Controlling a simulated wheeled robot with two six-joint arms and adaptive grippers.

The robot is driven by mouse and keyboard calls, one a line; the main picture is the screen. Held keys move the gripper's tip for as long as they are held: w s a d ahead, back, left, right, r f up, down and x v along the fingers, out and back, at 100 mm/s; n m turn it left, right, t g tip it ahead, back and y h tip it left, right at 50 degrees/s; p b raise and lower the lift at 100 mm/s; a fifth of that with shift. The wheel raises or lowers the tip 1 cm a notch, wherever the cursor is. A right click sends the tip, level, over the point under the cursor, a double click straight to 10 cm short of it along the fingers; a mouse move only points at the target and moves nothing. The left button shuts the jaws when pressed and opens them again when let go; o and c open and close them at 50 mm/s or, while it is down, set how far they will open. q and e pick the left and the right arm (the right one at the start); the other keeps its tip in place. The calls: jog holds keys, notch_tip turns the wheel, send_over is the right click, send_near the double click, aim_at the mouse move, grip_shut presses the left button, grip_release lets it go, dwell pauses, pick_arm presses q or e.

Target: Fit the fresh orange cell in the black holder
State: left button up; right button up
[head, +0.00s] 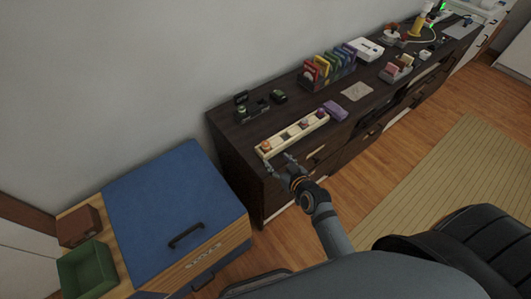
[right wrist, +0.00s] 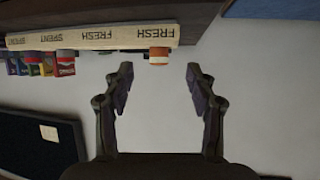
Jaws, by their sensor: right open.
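The cream tray (head: 293,133) lies along the front edge of the dark cabinet; in the right wrist view, the tray's side (right wrist: 90,38) reads FRESH and SPENT and appears upside down. An orange cell (head: 265,146) stands in its left end. It shows orange and white in the right wrist view (right wrist: 159,55), framed between my fingertips and beyond them. My right gripper (head: 278,161) is open and empty, just in front of that end. A small black piece with green parts (head: 252,112), which looks like the holder, sits behind the tray. My left gripper is out of view.
A purple block (head: 335,111) lies at the tray's right end. Colored packs (head: 327,69) and a flat pale card (head: 357,91) are farther right. A small dark green item (head: 279,97) is near the holder. A blue-topped chest (head: 170,195) stands left.

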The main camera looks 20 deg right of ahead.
aim_at(266, 144)
jog(key=w, duration=0.5)
jog(key=shift+w+a+f, duration=0.1)
jog(key=shift+w+a, duration=0.15)
jog(key=shift+a, duration=0.15)
jog(key=shift+w+t+p, duration=0.3)
jog(key=shift+w, duration=0.1)
jog(key=x, duration=0.4)
jog(key=shift+w+f, duration=0.15)
jog(key=shift+w, duration=0.05)
jog(key=shift+s, duration=0.15)
jog(key=shift+c, duration=1)
grip_shut()
jog(key=shift+r, duration=0.2)
